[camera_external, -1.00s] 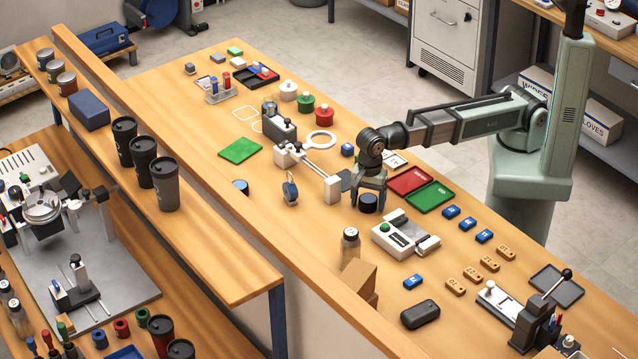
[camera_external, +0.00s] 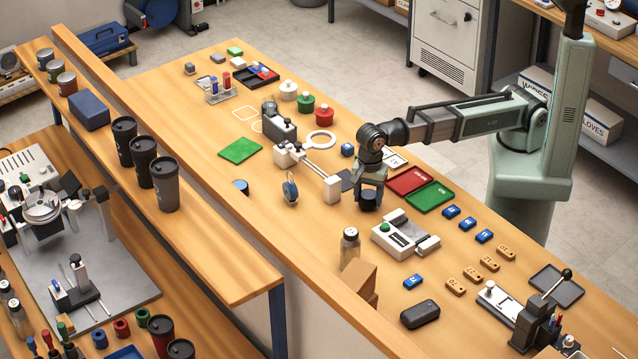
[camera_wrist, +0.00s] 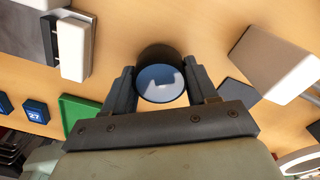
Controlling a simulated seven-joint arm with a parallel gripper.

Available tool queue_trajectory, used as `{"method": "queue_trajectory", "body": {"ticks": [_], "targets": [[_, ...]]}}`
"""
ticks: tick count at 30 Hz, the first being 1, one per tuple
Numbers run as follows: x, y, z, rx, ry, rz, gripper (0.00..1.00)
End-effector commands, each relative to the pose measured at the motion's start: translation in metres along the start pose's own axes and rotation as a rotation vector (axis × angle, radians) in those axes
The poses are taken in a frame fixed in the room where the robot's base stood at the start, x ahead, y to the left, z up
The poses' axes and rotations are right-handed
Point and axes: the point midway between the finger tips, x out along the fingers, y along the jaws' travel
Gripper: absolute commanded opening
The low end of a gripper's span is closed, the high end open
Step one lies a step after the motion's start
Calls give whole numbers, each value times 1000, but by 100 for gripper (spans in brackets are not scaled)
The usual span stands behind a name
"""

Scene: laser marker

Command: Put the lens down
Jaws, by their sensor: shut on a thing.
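The lens is a short black cylinder with a bluish glass face. It shows between my fingers in the wrist view (camera_wrist: 160,84) and under my gripper in the external view (camera_external: 368,200). My gripper (camera_wrist: 158,86) is shut on the lens, one finger on each side of it. The gripper (camera_external: 369,192) points down over the wooden bench. The lens is at or just above the bench top; I cannot tell whether it touches. Its underside is hidden.
A white device with a green button (camera_external: 401,236) stands in front right of my gripper. A white block on a rail (camera_external: 332,189) and a dark square (camera_external: 349,179) are close on the left. Red (camera_external: 408,181) and green (camera_external: 430,196) trays lie to the right.

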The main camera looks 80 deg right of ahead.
Motion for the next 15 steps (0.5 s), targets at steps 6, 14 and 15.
{"method": "queue_trajectory", "body": {"ticks": [6, 14, 15], "targets": [[-35, -1, 1, 0, -3, -2, 22], [-70, -1, 1, -1, -1, -1, 22], [-74, -1, 1, -1, -1, -1, 22]]}}
